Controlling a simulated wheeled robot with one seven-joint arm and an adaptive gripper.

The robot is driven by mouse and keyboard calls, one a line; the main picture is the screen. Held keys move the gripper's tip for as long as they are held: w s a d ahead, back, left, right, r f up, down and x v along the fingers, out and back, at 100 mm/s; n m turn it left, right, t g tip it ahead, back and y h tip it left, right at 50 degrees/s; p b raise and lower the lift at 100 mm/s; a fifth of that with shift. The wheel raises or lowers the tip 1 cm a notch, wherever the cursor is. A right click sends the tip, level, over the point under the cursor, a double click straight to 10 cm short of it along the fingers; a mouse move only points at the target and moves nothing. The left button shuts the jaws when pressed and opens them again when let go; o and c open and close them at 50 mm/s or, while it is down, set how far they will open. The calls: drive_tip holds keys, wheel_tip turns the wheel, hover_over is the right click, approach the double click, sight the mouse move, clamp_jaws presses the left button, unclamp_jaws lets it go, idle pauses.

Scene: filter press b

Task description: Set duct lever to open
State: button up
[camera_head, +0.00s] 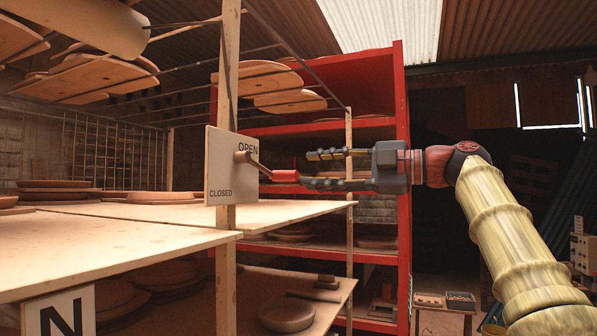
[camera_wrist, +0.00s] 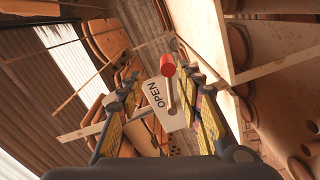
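The duct lever has a red grip (camera_head: 285,176) on a short arm that runs from a pivot on a pale sign plate (camera_head: 222,180). The plate reads OPEN at the upper right and CLOSED at the lower left. In the head view the lever points right and slightly down, below the OPEN label. My gripper (camera_head: 308,170) is open, its fingertips close to the red grip, one finger above its level and one below. In the wrist view the red grip (camera_wrist: 167,66) shows between and just beyond the spread fingers (camera_wrist: 160,82). Contact cannot be told.
A wooden post (camera_head: 227,60) carries the plate. Wooden shelf boards (camera_head: 120,249) with clay pieces extend left, below and behind it. A red rack (camera_head: 403,150) stands behind my gripper. Thin rods and boards hang overhead. The space right of the plate is fairly open.

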drive_tip(key=v, duration=0.6)
drive_tip(key=shift+c, duration=0.3)
